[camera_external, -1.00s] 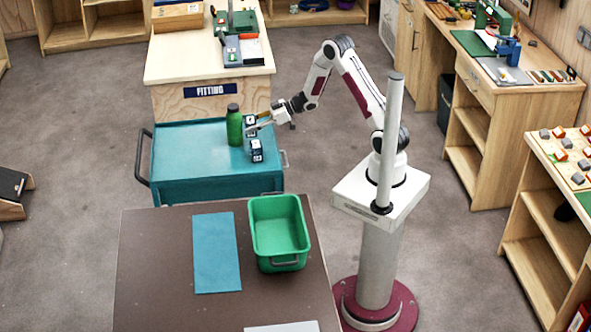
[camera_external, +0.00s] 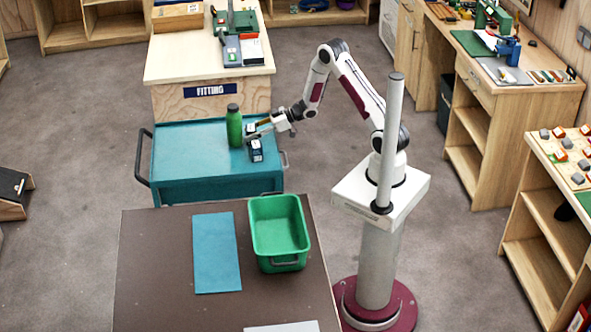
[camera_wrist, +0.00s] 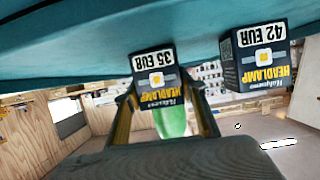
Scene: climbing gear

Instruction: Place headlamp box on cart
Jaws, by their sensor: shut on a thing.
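A dark headlamp box marked 35 EUR (camera_wrist: 155,78) is between the fingers of my gripper (camera_wrist: 160,100), which is shut on it. In the external view the held box (camera_external: 250,129) is at the cart top, right of a green bottle; my gripper (camera_external: 262,126) reaches it from the right. The wrist view is upside down, and the box's base is at or very near the teal surface; I cannot tell if it touches. The teal cart (camera_external: 185,160) also shows in the wrist view (camera_wrist: 60,60). My fingers partly hide the box in the external view.
A second headlamp box, marked 42 EUR (camera_wrist: 257,65), stands on the cart nearer the external camera (camera_external: 256,151). The green bottle (camera_external: 234,128) stands close beyond the held box. The cart's left part is clear. A brown table with a green bin (camera_external: 262,207) is in front.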

